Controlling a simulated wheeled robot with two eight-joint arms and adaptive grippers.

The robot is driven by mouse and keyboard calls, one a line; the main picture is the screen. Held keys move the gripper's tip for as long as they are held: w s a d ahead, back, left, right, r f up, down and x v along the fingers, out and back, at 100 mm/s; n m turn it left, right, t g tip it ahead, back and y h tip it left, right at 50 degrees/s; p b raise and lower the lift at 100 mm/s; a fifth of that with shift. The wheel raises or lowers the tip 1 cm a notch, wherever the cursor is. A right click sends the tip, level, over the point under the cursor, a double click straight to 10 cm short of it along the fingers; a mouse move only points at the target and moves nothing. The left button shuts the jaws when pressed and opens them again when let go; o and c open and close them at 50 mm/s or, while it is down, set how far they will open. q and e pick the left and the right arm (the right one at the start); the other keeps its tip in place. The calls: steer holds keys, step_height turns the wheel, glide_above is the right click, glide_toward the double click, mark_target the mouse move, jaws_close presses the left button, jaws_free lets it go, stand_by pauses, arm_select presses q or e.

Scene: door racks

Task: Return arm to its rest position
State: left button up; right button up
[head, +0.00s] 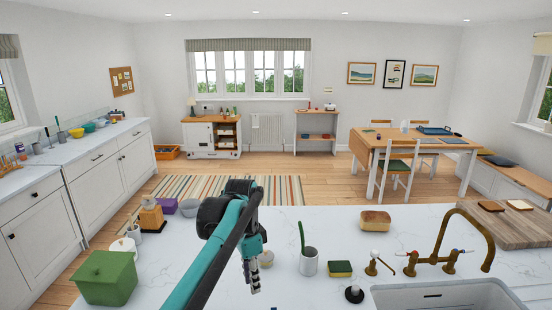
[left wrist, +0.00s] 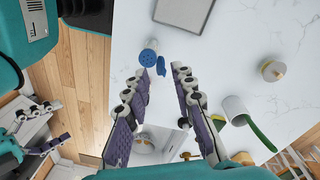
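My left arm (head: 214,252) reaches from the bottom edge of the head view over the white marble counter (head: 400,222). Its gripper (head: 251,277) points down above the counter, left of a white cup with a green-handled brush (head: 309,262). In the left wrist view the left gripper (left wrist: 162,74) has its two fingers apart with nothing between them. My right gripper (left wrist: 62,121) shows at the lower left of that view, low beside the counter, with its fingers apart and empty. The right arm is not visible in the head view.
A blue object (left wrist: 151,58) and a grey flat panel (left wrist: 184,14) lie on the counter beyond the left fingertips.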

arm_select(q)
steer(key=s+a+f+n+t+b, duration=0.3)
steer(key=s+a+f+n+b, duration=0.1)
steer(key=s+f, duration=0.5)
steer(key=s+a+f+n+t+b, duration=0.4)
steer(key=s+a+f+n, duration=0.3)
steer(key=s, duration=0.4)
step_height(320, 180, down, 2)
steer(key=shift+s+a+f+n+t+y+b, duration=0.3)
steer(key=shift+s+n, duration=0.1)
steer(key=shift+n, duration=0.4)
